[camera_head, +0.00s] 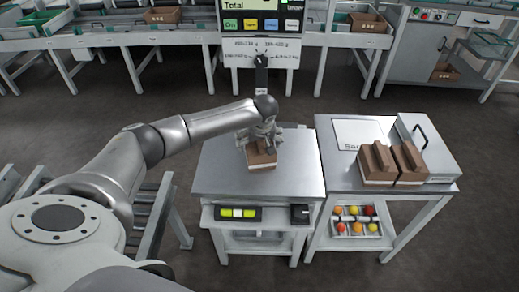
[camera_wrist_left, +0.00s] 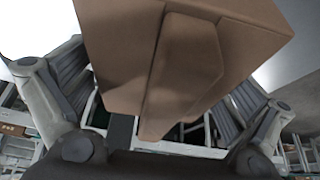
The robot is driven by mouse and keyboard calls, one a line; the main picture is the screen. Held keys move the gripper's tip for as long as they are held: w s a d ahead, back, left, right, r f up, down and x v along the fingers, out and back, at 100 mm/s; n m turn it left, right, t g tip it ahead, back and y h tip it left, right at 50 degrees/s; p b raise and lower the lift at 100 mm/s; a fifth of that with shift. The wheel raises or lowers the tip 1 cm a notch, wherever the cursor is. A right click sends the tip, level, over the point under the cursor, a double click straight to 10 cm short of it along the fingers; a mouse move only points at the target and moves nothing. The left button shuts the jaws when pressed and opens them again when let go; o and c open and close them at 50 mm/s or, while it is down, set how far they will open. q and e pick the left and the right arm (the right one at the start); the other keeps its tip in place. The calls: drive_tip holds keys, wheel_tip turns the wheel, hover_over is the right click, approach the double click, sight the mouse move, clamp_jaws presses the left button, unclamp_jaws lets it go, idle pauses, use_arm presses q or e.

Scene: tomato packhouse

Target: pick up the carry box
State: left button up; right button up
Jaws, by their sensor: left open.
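The brown carry box (camera_head: 261,158) stands on the metal table on the left, its upper part partly hidden by my left gripper. My left gripper (camera_head: 262,136) is right above and at the box. In the left wrist view the brown box (camera_wrist_left: 120,50) with its raised handle part fills the upper middle, between the two fingers of my open left gripper (camera_wrist_left: 150,120). I cannot tell whether the fingers touch it. My right gripper is not in view.
The metal table (camera_head: 215,170) carries a display screen (camera_head: 264,18) on a post behind the box. Two more brown boxes (camera_head: 378,162) stand on the right table (camera_head: 340,178), beside a white sheet. Tomatoes lie in a tray below. Conveyors line the back.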

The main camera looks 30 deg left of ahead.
use_arm(q)
drive_tip(key=shift+f+p, duration=0.25)
drive_tip(key=shift+p, duration=0.1)
idle(0.4)
drive_tip(key=c, duration=1.1)
drive_tip(key=shift+c, duration=0.2)
